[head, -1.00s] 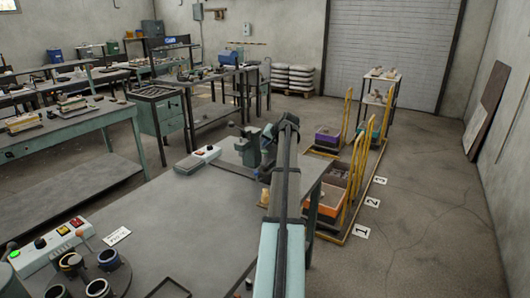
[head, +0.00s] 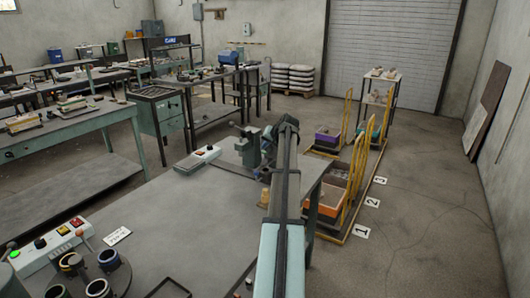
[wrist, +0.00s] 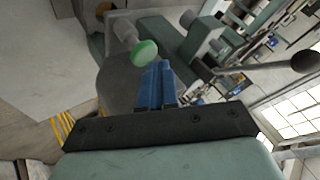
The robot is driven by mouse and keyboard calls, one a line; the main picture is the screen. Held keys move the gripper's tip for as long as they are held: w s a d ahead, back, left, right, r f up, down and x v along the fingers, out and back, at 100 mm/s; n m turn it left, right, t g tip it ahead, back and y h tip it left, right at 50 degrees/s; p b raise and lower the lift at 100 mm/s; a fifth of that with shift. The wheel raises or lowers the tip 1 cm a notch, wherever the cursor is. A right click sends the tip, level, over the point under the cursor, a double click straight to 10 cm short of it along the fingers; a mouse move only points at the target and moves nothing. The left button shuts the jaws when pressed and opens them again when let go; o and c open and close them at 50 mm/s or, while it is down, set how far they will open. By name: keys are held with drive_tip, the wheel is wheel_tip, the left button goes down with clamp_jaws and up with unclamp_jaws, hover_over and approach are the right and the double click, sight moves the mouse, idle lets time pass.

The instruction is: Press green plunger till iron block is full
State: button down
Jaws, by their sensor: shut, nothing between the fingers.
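The green plunger (wrist: 145,52) is a round green knob on a pale shaft in the wrist view. My gripper (wrist: 160,68) has its blue fingers shut together and empty, with the tips just below and right of the knob in the picture. I cannot tell whether they touch it. In the head view my gripper (head: 268,152) is at the far edge of the grey table, beside a grey-green machine (head: 247,146). The plunger is hidden by my arm there. I cannot make out the iron block or how full it is.
A lever with a dark ball (wrist: 304,61) sticks out at the right in the wrist view. Orange (head: 325,196) and purple (head: 328,137) bins stand beyond the table. The table's middle is clear.

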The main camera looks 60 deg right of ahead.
drive_tip(key=shift+f, duration=1)
idle(1.4)
drive_tip(key=shift+r, duration=1.4)
drive_tip(key=shift+r, duration=0.1)
drive_tip(key=shift+r, duration=2.45)
